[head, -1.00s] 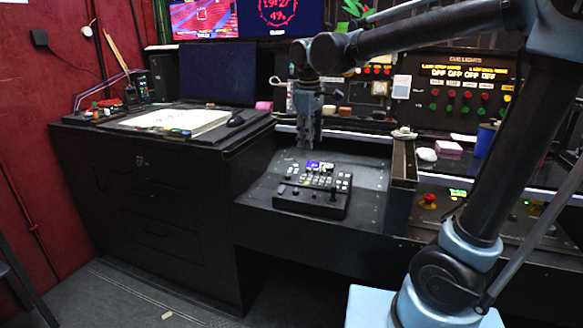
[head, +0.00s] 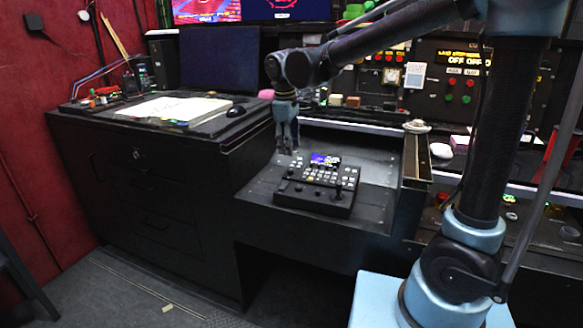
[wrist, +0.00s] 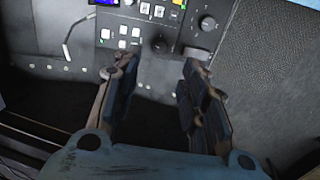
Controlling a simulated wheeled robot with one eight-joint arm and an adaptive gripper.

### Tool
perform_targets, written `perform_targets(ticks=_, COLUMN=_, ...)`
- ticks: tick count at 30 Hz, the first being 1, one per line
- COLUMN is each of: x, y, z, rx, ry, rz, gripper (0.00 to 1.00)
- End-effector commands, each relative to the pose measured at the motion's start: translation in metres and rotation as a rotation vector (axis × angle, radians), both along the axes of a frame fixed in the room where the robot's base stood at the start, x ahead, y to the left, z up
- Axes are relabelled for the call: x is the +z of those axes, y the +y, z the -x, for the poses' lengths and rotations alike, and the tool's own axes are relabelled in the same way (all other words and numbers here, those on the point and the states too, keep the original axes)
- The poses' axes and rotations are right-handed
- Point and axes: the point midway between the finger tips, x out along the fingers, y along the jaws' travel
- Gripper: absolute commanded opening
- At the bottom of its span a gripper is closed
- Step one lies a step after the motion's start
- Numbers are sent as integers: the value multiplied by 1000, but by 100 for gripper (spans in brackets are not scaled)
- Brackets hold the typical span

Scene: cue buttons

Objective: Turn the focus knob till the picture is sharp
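A black control console (head: 300,196) with rows of lit buttons and a small lit screen (head: 325,160) sits on the desk in the head view. In the wrist view, its panel shows a dark dial with a white mark (wrist: 208,22) and a dark round knob (wrist: 160,44). I cannot tell which is the focus knob; no label is readable. My gripper (wrist: 160,72) is open and empty, its fingers apart on either side below the round knob, touching nothing that I can see. In the head view my gripper (head: 287,148) hangs by the console's back left corner.
A red-toned monitor (head: 205,10) and a dark blue one with a red ring (head: 283,8) are cut off at the top. A black cabinet (head: 130,180) stands left, a raised divider (head: 412,190) right. Bare desk (head: 375,172) lies beside the console.

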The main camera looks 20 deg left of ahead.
Motion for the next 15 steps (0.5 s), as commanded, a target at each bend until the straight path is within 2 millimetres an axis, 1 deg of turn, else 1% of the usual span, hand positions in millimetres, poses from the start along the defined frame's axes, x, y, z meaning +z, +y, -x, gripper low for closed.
perform_targets(ticks=1, x=-9, y=0, z=-1, rx=-1, ry=0, rz=0, gripper=40)
perform_targets(ticks=9, x=-53, y=-1, z=-8, rx=-2, ry=0, rz=0, gripper=40)
perform_targets(ticks=15, x=-78, y=-1, z=-11, rx=-1, ry=0, rz=0, gripper=40)
